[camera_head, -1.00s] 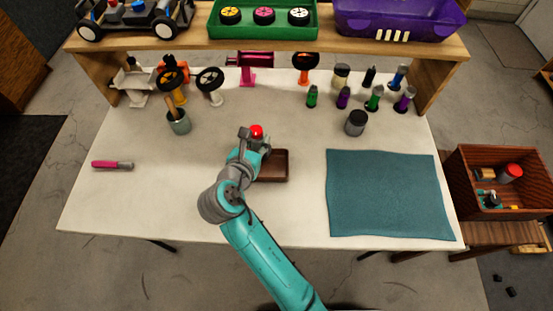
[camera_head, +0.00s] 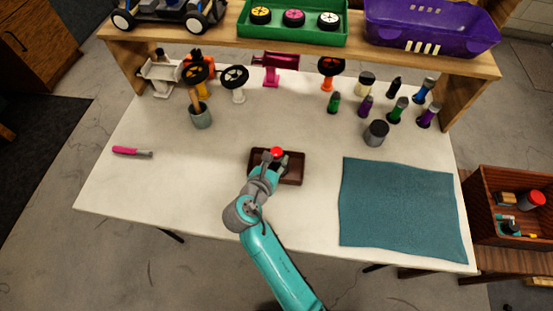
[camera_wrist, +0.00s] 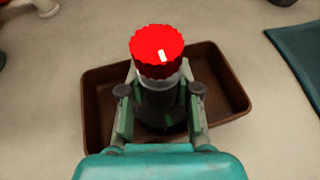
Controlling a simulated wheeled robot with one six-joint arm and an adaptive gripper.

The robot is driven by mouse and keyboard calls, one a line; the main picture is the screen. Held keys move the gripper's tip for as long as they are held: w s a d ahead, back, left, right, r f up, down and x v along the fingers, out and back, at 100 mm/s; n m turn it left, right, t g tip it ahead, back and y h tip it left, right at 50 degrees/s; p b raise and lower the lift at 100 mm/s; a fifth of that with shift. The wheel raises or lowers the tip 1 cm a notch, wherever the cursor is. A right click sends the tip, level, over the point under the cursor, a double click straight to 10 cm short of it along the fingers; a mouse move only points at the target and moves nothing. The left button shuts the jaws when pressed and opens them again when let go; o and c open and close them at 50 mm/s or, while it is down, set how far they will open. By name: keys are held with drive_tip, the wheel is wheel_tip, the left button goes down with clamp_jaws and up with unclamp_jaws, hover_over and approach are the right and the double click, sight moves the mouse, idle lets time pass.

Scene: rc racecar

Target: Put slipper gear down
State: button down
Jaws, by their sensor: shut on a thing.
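The slipper gear (camera_wrist: 158,45) has a bright red, ridged round top with a small white mark, above a greyish part and a dark body. It also shows as a red spot in the head view (camera_head: 277,153). My gripper (camera_wrist: 160,100) is shut on it from both sides and holds it upright. The brown rectangular tray (camera_wrist: 100,112) lies below and around the held gear in the wrist view. In the head view my gripper is over the tray (camera_head: 293,178). I cannot tell whether the gear's bottom touches the tray floor.
A teal mat (camera_head: 400,208) lies at right. A grey jar (camera_head: 376,133) and several small bottles stand at the back right. A cup (camera_head: 201,117) and wheel stands are at the back left. A pink-handled tool (camera_head: 132,152) lies at left. A shelf (camera_head: 350,50) spans the back.

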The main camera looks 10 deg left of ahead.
drive_tip(key=shift+f, duration=0.1)
drive_tip(key=c, duration=0.8)
unclamp_jaws()
drive_tip(key=shift+s+r, duration=0.1)
drive_tip(key=shift+r, duration=0.1)
drive_tip(key=v, duration=1.1)
drive_tip(key=shift+s+r, duration=0.15)
drive_tip(key=shift+s, duration=0.2)
